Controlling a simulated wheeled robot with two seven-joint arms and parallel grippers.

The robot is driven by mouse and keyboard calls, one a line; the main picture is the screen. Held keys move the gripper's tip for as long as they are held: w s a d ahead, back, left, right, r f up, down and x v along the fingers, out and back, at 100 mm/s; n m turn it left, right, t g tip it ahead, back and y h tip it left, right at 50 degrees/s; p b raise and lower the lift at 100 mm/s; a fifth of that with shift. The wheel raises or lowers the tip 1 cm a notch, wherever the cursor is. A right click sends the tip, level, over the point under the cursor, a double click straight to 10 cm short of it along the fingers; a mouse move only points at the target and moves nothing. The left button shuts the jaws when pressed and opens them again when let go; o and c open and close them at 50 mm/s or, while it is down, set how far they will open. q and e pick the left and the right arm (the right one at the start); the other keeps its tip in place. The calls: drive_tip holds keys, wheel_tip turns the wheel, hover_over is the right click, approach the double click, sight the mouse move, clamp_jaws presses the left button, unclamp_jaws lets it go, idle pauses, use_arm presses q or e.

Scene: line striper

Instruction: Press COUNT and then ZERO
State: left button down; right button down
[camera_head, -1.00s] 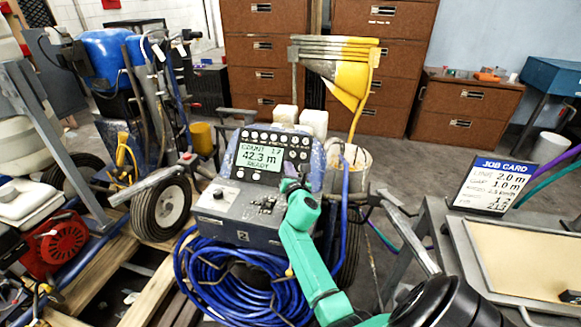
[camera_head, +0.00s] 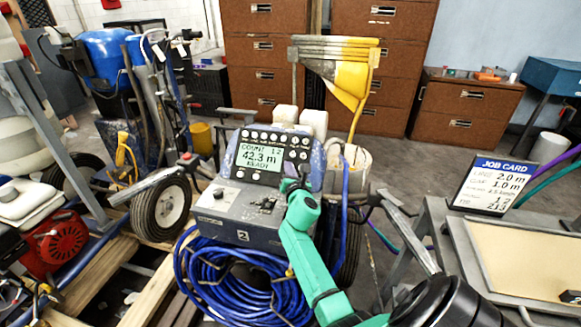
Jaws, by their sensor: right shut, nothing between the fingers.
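The line striper's control console (camera_head: 268,158) stands in the middle of the view. Its lit green screen (camera_head: 258,158) shows COUNT with a small figure that looks like 12, then 42.3 m and READY. Several round buttons line the panel above and to the right of the screen. Their labels are too small to read, so I cannot tell which are COUNT and ZERO. My right gripper (camera_head: 291,185) is shut and empty at the console's lower right, just below the screen and buttons. I cannot tell whether its tips touch the panel. My left gripper is out of view.
Below the console hangs a coil of blue hose (camera_head: 235,285). A job card (camera_head: 492,185) stands on the bench at right. A yellow hopper (camera_head: 350,80) rises behind the console. Another striper with a blue tank (camera_head: 103,52) stands at left. Brown cabinets (camera_head: 265,50) line the back.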

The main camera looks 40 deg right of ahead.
drive_tip(key=shift+w+d+f+b, duration=0.15)
drive_tip(key=shift+d+f+b, duration=0.15)
drive_tip(key=shift+f+b, duration=0.05)
drive_tip(key=shift+w+d+f+b, duration=0.15)
drive_tip(key=shift+d+f+b, duration=0.15)
drive_tip(key=shift+b, duration=0.15)
idle(0.6)
drive_tip(key=shift+a+r, duration=0.1)
drive_tip(key=shift+s+a+r+p, duration=0.25)
drive_tip(key=shift+a+r+p, duration=0.2)
drive_tip(key=shift+p, duration=0.3)
drive_tip(key=shift+s, duration=0.1)
